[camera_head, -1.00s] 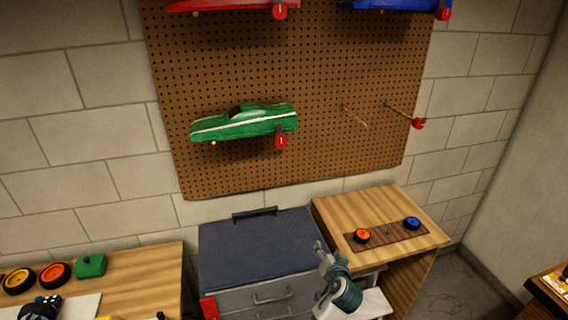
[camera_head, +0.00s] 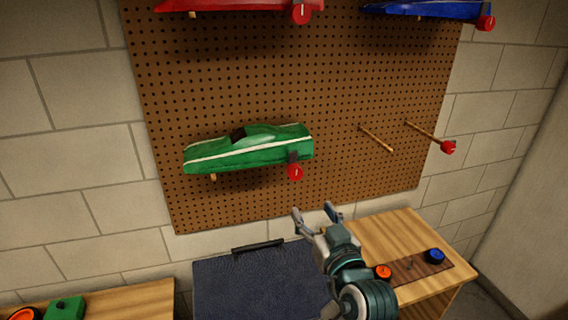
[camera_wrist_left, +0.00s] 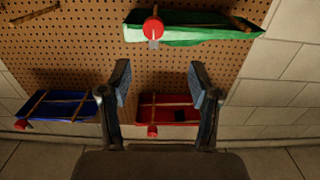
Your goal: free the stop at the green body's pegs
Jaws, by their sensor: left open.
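The green car body (camera_head: 250,148) with a white stripe rests on pegs on the pegboard; it also shows at the top of the wrist view (camera_wrist_left: 195,30). A round red stop (camera_head: 295,173) sits at its right end, just below the body's lower edge. In the wrist view the red stop (camera_wrist_left: 153,25) has a small grey tab. My left gripper (camera_head: 314,211) is open and empty, below and slightly right of the stop. Its two fingers (camera_wrist_left: 160,78) are spread apart and touch nothing. My right gripper is not in view.
The pegboard (camera_head: 370,90) also holds a red body (camera_head: 240,5) and a blue body (camera_head: 420,9), each with a red stop. Bare pegs with a red stop (camera_head: 448,147) stick out at right. A dark-topped cabinet (camera_head: 240,285) and wooden stand (camera_head: 390,235) are below.

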